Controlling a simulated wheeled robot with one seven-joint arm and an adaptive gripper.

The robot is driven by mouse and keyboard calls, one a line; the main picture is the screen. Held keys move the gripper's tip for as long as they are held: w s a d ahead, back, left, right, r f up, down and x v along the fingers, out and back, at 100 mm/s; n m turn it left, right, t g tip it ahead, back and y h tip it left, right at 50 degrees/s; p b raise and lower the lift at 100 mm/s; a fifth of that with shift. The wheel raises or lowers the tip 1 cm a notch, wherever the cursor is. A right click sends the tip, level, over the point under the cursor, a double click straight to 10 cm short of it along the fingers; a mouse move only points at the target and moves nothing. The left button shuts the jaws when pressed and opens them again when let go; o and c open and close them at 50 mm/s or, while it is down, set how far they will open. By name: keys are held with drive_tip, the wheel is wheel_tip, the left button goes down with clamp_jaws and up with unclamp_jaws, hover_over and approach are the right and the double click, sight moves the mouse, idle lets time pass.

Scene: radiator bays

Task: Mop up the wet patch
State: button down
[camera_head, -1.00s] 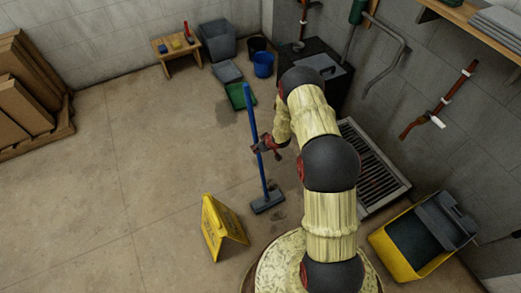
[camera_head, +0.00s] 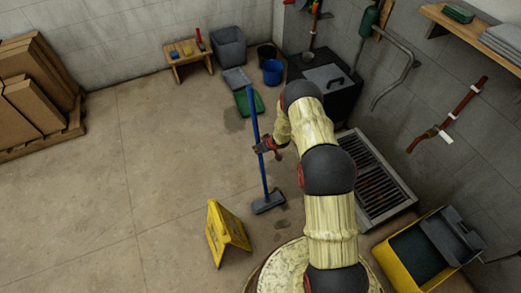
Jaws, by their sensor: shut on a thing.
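My gripper (camera_head: 266,146) is shut on the blue handle of a mop (camera_head: 257,160), about halfway down. The handle stands nearly upright with a slight tilt. Its flat grey-blue head (camera_head: 268,203) appears to rest on the concrete floor, right of the yellow sign. Small dark damp-looking marks (camera_head: 280,225) lie on the floor just in front of the head. I cannot tell which is the wet patch. My arm hides the floor to the right of the mop.
A yellow floor sign (camera_head: 228,232) stands close left of the mop head. A floor grate (camera_head: 378,180) and yellow mop bucket (camera_head: 400,268) are on the right. A green tray (camera_head: 249,100), blue bucket (camera_head: 272,72) and small bench (camera_head: 188,55) stand behind.

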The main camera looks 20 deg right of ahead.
drive_tip(key=shift+w+r+p, duration=0.2)
drive_tip(key=shift+w+p, duration=0.5)
drive_tip(key=shift+w, duration=1.05)
drive_tip(key=s+d+p, duration=0.1)
drive_tip(key=s+d, duration=0.2)
drive_tip(key=s, duration=1.6)
drive_tip(key=s+d+p, duration=0.1)
drive_tip(key=s+d, duration=0.2)
drive_tip(key=s, duration=1.6)
drive_tip(key=shift+d, duration=0.3)
idle(1.4)
